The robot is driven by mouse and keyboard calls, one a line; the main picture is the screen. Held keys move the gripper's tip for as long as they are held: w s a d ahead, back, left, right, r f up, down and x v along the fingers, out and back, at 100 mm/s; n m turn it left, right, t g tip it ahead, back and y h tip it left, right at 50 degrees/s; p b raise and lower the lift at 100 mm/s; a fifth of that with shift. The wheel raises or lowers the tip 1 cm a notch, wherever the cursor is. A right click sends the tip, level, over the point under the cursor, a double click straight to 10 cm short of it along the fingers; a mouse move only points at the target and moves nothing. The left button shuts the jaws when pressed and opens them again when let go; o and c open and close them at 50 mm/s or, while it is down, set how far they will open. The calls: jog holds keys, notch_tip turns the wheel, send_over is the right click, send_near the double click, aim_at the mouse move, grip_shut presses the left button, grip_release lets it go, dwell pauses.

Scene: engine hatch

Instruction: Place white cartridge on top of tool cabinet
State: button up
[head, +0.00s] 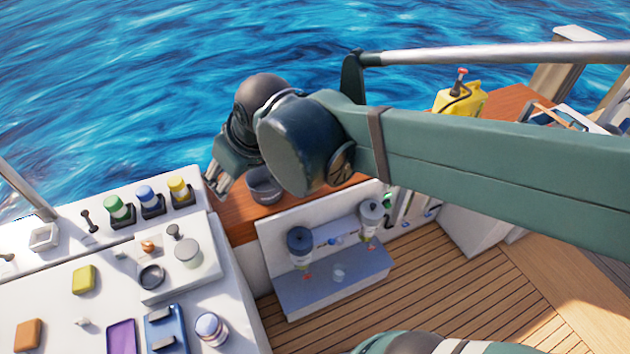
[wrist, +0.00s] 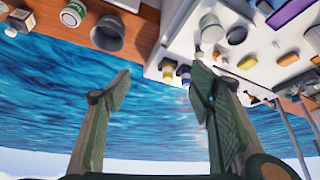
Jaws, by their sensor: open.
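My gripper (head: 218,186) hangs at the left end of the wooden ledge, beside a dark bowl. In the wrist view its two fingers (wrist: 160,82) are wide apart with nothing between them. I cannot tell for sure which thing is the white cartridge. A pale cylinder (head: 188,253) stands on a raised block of the white cabinet top (head: 60,318); it also shows in the wrist view (wrist: 210,28). A white can with a green label (wrist: 73,13) stands on the wooden ledge in the wrist view. No cabinet is clearly marked as the tool cabinet.
The dark bowl (head: 264,187) sits on the wooden ledge (head: 240,222). Green, blue and yellow bottles (head: 147,198) line the cabinet's back edge. A white-and-blue jar (head: 210,328) stands near its front. Two canisters (head: 300,246) hang on a white panel. A yellow jug (head: 459,98) is behind my arm.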

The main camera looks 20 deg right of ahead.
jog(key=s+d+f+m+h, duration=0.1)
jog(key=s+d, duration=0.3)
jog(key=d, duration=0.4)
jog(key=s+d+f+m+t+h, duration=0.1)
jog(key=s+d+m, duration=0.2)
jog(key=d, duration=0.5)
jog(key=shift+s+m, duration=0.4)
jog(key=shift+s, duration=0.4)
notch_tip(320, 180, down, 8)
jog(key=b, duration=0.7)
jog(key=shift+r+b, duration=0.15)
jog(key=shift+b, duration=0.25)
